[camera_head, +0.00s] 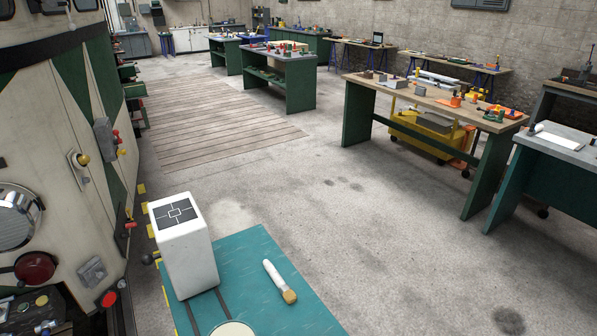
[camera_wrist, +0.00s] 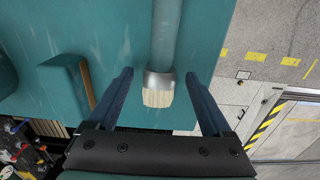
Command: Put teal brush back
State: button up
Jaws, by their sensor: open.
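The teal brush (camera_wrist: 162,60) shows in the wrist view, with a teal handle, a metal ferrule and cream bristles pointing toward my gripper. It appears over a scratched teal surface (camera_wrist: 110,40). My gripper (camera_wrist: 160,85) is open, with one dark finger on each side of the bristle end and a gap on both sides. I cannot tell how far the brush is below the fingertips. In the head view neither my gripper nor a teal-handled brush shows. A brush with a white handle and tan bristles (camera_head: 280,281) lies on a teal top (camera_head: 250,257) there.
A white box with a black pattern (camera_head: 184,245) stands beside the white-handled brush. A teal block with a tan edge (camera_wrist: 68,80) is left of the teal brush. A long workbench (camera_head: 440,97) with several items stands at right. The concrete floor (camera_head: 370,225) between is clear.

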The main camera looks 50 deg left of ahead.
notch_tip(320, 180, up, 13)
jog(key=b, duration=0.1)
jog(key=shift+w, duration=0.15)
jog(key=shift+f, duration=0.15)
